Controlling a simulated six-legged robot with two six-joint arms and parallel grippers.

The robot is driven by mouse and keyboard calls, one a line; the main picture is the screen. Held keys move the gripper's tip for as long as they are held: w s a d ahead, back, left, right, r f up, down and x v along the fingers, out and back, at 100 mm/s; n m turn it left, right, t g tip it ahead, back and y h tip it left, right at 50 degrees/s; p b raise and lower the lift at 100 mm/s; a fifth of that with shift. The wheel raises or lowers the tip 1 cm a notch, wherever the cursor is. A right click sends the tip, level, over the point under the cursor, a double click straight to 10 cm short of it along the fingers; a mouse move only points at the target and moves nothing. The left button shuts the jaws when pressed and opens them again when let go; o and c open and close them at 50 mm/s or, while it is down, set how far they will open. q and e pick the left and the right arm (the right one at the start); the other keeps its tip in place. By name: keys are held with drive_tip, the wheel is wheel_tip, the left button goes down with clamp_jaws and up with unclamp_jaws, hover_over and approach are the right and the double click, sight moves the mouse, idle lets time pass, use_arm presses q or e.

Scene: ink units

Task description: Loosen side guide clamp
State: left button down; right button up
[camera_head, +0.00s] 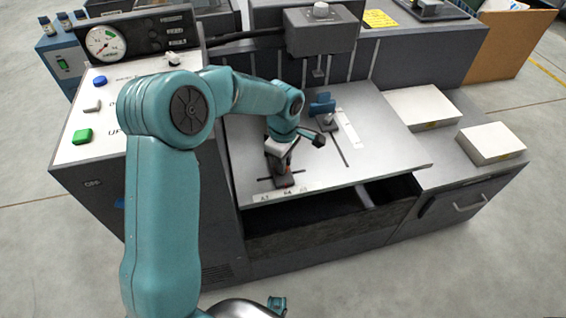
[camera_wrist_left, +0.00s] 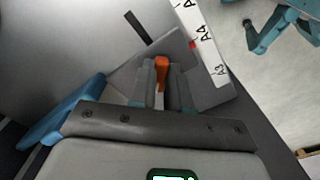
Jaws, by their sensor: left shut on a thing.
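The side guide (camera_head: 281,181) is a dark grey piece on the light feed table, at the front edge by the paper-size scale. Its orange clamp lever (camera_wrist_left: 161,66) stands up from the grey base in the left wrist view. My left gripper (camera_head: 284,158) reaches down over the guide in the head view. In the wrist view its two fingers (camera_wrist_left: 161,88) are shut on the orange lever, one on each side. The lever's lower part is hidden between the fingers. The scale (camera_wrist_left: 207,40) shows A4 and A3 beside a red mark on the guide.
A blue-topped part (camera_head: 322,104) stands farther back on the feed table (camera_head: 375,150). White paper stacks (camera_head: 420,107) lie on the right. A control panel (camera_head: 95,125) with buttons and a gauge (camera_head: 105,43) is on the left. A dark opening lies below the table.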

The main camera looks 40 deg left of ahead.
idle(0.5)
use_arm(q)
drive_tip(key=c, duration=1.1)
unclamp_jaws()
wheel_tip(320, 180, up, 16)
drive_tip(key=p, duration=0.3)
drive_tip(key=shift+r+p, duration=0.15)
drive_tip(key=shift+p, duration=0.2)
